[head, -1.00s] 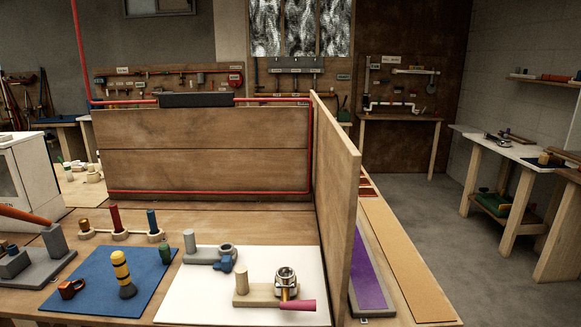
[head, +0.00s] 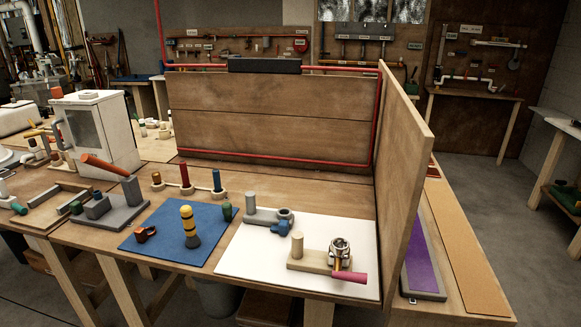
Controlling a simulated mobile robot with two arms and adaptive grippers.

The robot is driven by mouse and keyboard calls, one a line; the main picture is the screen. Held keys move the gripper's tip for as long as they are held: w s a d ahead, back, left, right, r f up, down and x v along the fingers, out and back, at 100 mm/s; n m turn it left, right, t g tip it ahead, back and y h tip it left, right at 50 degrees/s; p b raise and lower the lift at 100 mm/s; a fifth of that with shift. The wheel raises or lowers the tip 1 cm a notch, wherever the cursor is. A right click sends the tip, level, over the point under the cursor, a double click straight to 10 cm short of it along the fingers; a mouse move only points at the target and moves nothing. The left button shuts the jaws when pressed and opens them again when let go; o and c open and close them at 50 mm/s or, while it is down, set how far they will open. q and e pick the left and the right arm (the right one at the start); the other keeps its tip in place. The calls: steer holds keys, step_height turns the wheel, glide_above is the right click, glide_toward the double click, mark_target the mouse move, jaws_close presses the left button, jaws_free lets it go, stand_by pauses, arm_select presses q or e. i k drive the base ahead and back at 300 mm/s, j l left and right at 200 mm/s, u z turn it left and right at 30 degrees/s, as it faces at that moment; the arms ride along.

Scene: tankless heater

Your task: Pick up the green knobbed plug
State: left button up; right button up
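A small dark green plug with a rounded knob top (head: 226,210) stands upright at the right back edge of the blue mat (head: 160,239). It appears to be the green knobbed plug. A yellow and black banded peg (head: 190,228) and an orange-brown clamp-like piece (head: 145,233) are on the same mat. Another small green piece (head: 77,207) is by the grey block fixture at the left; its shape is too small to tell. Neither of my grippers is in view.
A white board (head: 250,262) right of the mat carries a grey fitting (head: 268,216) and a wooden block with a metal clamp (head: 340,250). Coloured pegs (head: 184,175) stand behind the mat. Upright wooden panels (head: 270,110) close off the back and right. A white box (head: 97,130) stands left.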

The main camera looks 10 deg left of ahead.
mark_target(226, 207)
steer(key=i+j+z, duration=0.1)
steer(key=j, duration=0.3)
steer(key=i+j+z, duration=0.1)
steer(key=j, duration=0.3)
steer(key=i+j+z, duration=0.1)
steer(key=j, duration=0.3)
steer(key=i+j, duration=0.15)
steer(key=j, duration=0.25)
steer(key=z, duration=0.05)
